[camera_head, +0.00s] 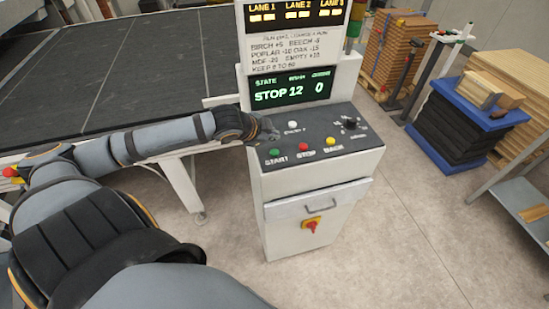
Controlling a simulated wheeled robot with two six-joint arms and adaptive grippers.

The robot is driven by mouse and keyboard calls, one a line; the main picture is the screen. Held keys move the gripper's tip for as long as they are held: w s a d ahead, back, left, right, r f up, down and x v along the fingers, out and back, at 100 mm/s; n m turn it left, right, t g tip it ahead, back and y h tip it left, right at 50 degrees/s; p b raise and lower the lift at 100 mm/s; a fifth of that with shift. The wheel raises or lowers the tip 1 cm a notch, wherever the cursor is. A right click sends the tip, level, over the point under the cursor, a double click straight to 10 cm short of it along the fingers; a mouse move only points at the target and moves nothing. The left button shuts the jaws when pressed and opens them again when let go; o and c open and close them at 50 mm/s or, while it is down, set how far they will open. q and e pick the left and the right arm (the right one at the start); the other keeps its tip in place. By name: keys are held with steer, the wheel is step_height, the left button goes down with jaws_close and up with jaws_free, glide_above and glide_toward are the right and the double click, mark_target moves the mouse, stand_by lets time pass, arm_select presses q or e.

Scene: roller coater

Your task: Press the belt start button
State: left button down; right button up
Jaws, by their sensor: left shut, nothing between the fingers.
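The control console (318,185) stands in the middle. Its sloped top holds the green start button (275,153), a red stop button (303,147) and a yellow back button (330,141), with their labels in front. The display (290,92) reads STOP, 12 and 0. My left arm reaches in from the left, and my left gripper (272,131) is shut and empty over the left part of the panel, just behind the green button. I see a small gap in the picture between fingertips and button; whether they touch is hard to tell. My right gripper is not in view.
The dark belt (150,60) lies left of the console. A white button (292,124) and a black knob (351,123) sit further back on the panel. A red and yellow switch (311,225) is on the front. A blue-topped stack (455,130) stands at right; the floor between is clear.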

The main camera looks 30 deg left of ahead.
mark_target(273, 153)
arm_select(q)
step_height(273, 153, down, 4)
steer(key=b, duration=0.2)
steer(key=shift+b, duration=0.3)
steer(key=shift+f, duration=0.15)
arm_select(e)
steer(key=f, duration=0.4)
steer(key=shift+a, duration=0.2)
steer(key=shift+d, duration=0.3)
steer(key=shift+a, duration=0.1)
arm_select(q)
steer(key=shift+f+b, duration=0.35)
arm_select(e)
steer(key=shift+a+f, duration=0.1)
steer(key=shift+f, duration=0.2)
